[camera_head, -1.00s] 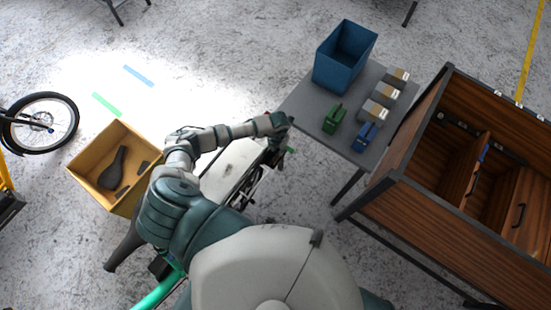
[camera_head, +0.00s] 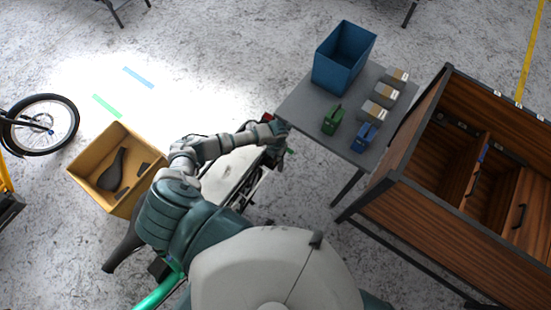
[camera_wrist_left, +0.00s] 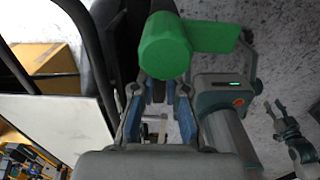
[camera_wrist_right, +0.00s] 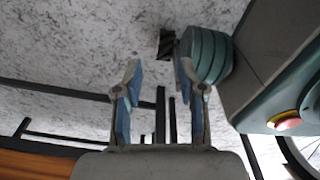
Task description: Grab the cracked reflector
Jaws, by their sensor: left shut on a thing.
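My left gripper (camera_head: 278,130) is at the far end of the bike, beside the near left edge of the grey table. In the left wrist view, my left gripper (camera_wrist_left: 160,105) is shut on a dark part (camera_wrist_left: 157,88) between its blue-padded fingers. I cannot make out whether this is the cracked reflector. A tiny red spot (camera_head: 267,117) shows by the gripper in the head view. A green tube of the bike (camera_wrist_left: 165,48) lies close beyond the fingers. In the right wrist view, my right gripper (camera_wrist_right: 157,90) is open and empty above the floor.
The grey table (camera_head: 310,103) holds a blue bin (camera_head: 342,60), several small boxes, a green item (camera_head: 332,120) and a blue item (camera_head: 365,137). A cardboard box (camera_head: 85,168) with dark parts stands left.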

